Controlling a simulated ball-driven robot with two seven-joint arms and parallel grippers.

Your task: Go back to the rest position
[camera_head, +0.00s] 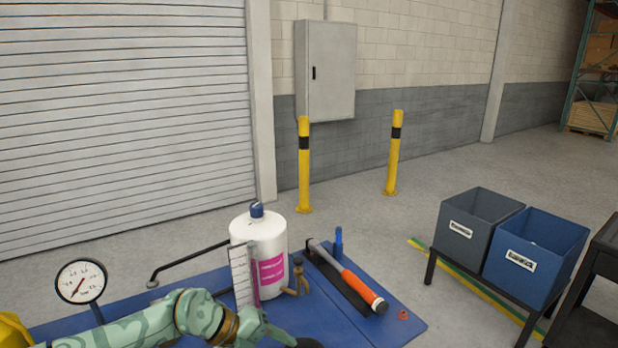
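My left arm, green and camouflage-patterned, comes in from the left along the bottom edge. The end of that arm (262,328), where my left gripper begins, is low over the front of the blue work surface (385,338). Its fingers are not clear, and I cannot tell whether they are open or shut or hold anything. My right gripper is out of view. A white bottle (268,238) with a blue cap and a pink label stands upright behind my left arm.
A hammer (362,286) with an orange-ended handle lies right of the bottle. A pressure gauge (81,282) stands at left, and a dark bent rod (190,258) is beside the bottle. Grey (470,228) and blue (530,262) bins stand at right. Yellow bollards (304,170) are behind.

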